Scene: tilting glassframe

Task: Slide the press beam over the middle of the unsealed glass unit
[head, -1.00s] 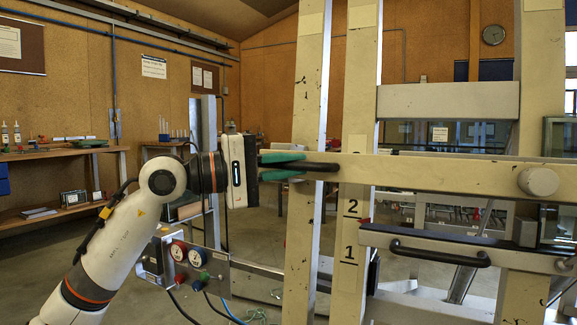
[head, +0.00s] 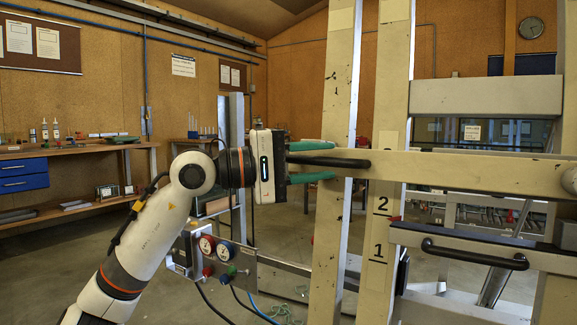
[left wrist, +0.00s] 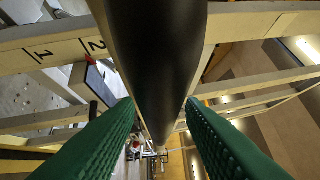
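The cream press beam (head: 470,171) runs level across the right half of the head view, in front of the uprights. A black bar handle (head: 345,162) sticks out from its left end. My left gripper (head: 322,161) has its two green fingers spread above and below this handle, with gaps showing. In the left wrist view the black handle (left wrist: 155,50) runs between the green fingers (left wrist: 160,103); contact cannot be told there. I cannot make out the unsealed glass unit in either view. My right gripper is not in view.
A post (head: 378,230) marked 1 and 2 stands behind the beam, with another upright (head: 338,80) to its left. A lower rail with a black pull handle (head: 475,255) lies below. A control box (head: 215,250) with buttons and hoses stands below my left wrist.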

